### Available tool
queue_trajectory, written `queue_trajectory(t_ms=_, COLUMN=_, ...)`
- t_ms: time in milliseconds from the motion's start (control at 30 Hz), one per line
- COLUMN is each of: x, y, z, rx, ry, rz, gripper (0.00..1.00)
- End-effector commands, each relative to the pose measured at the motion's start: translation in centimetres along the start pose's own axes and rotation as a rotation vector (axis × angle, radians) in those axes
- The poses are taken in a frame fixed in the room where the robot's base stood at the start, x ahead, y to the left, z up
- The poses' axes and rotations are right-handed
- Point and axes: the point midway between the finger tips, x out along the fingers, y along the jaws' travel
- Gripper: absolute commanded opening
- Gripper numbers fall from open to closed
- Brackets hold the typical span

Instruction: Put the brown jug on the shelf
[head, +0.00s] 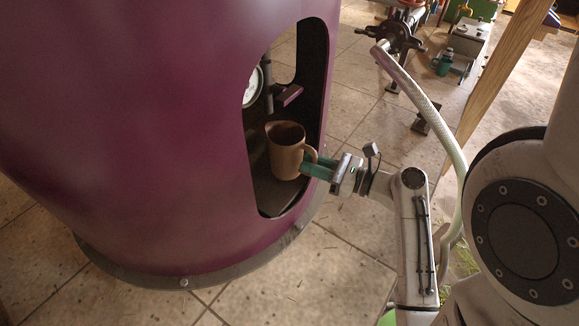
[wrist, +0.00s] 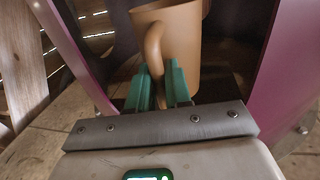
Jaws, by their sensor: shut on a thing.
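The brown jug (head: 286,150) is upright inside the opening of the large purple vessel (head: 140,120), low down near its dark floor (head: 272,195). I cannot tell whether its base touches that floor. My gripper (head: 318,167), with green fingers, reaches in from the right and is shut on the jug's handle. In the wrist view the handle (wrist: 154,50) runs down between the two green fingers (wrist: 158,88), and the jug's body (wrist: 182,35) stands beyond them. The jug's base is partly hidden. No shelf can be made out for certain.
The opening's purple edge (wrist: 262,85) stands close on the right in the wrist view. Inside the vessel are a white dial gauge (head: 253,86) and a small brown ledge (head: 288,96) above the jug. A pale hose (head: 425,100) hangs behind my arm. Tiled floor (head: 345,225) lies clear in front.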

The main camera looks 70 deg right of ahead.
Motion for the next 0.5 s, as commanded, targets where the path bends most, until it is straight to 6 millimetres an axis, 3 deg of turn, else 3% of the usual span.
queue_trajectory(t_ms=200, x=3.9, y=-2.8, z=-2.8, rx=0.002, ry=-0.001, rz=-0.001, gripper=0.00)
queue_trajectory(t_ms=500, x=6.5, y=-4.7, z=-6.8, rx=0.000, ry=-0.001, rz=0.000, gripper=0.00)
